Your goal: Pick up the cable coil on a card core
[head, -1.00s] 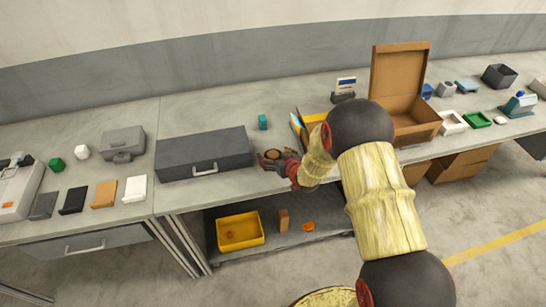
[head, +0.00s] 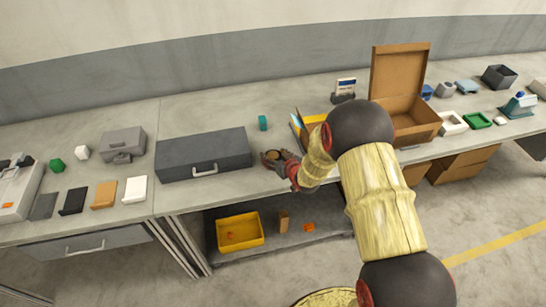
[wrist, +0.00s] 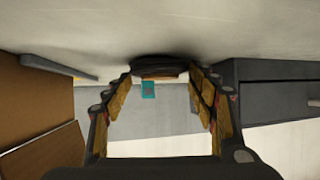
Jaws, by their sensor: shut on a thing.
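The cable coil (head: 273,154) is a small dark ring with a brown core, near the front edge of the table, right of the grey case. My gripper (head: 273,161) reaches it from the right and is shut on it. In the wrist view the coil (wrist: 158,66) shows as a dark, flat band with a tan core between the two fingertips (wrist: 162,76). The fingers hide part of its sides. I cannot tell whether it is clear of the table.
The grey case (head: 203,153) stands close on the left. A small teal block (head: 263,123) is behind the coil. An open cardboard box (head: 410,112) stands to the right. A yellow bin (head: 240,232) sits on the shelf below. The tabletop just behind the coil is bare.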

